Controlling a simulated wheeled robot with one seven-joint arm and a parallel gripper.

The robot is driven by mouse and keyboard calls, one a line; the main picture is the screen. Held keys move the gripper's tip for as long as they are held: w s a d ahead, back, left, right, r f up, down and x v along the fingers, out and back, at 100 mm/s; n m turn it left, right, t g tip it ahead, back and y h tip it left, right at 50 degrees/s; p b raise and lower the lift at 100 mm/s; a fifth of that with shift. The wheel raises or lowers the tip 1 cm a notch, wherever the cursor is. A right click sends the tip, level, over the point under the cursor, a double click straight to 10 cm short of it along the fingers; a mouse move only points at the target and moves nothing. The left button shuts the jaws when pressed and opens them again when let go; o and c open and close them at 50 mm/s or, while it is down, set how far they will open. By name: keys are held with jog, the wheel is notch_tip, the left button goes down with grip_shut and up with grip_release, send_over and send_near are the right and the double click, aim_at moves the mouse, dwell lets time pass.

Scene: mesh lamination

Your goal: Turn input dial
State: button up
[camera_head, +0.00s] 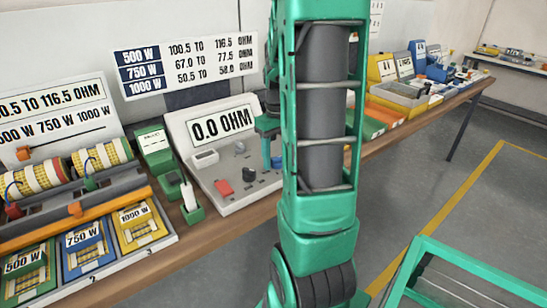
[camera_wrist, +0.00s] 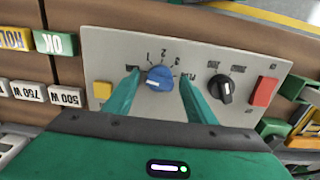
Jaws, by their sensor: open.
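The blue input dial (camera_wrist: 160,78) sits on a grey panel (camera_wrist: 110,50) in the wrist view, with number marks 1, 2 and 3 above it and a white pointer line on its face. My gripper (camera_wrist: 159,82) is open, with one green finger on each side of the dial. I cannot tell whether the fingers touch it. In the head view the blue dial (camera_head: 277,162) shows at the edge of my arm, which hides part of the meter panel (camera_head: 190,120). Its display reads 0.0 OHM.
A black knob (camera_wrist: 226,89) and a red button (camera_wrist: 264,92) lie right of the dial; a yellow button (camera_wrist: 102,90) lies left. In the head view, a green stand (camera_head: 190,200) with a white-topped piece is left of the panel, and wire-wound rolls (camera_head: 100,157) are further left.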

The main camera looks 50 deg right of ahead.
jog(key=c, duration=1)
jog(key=shift+m, duration=0.5)
jog(key=m, duration=1.1)
jog(key=shift+w+a, duration=0.1)
jog(key=shift+m, duration=1.8)
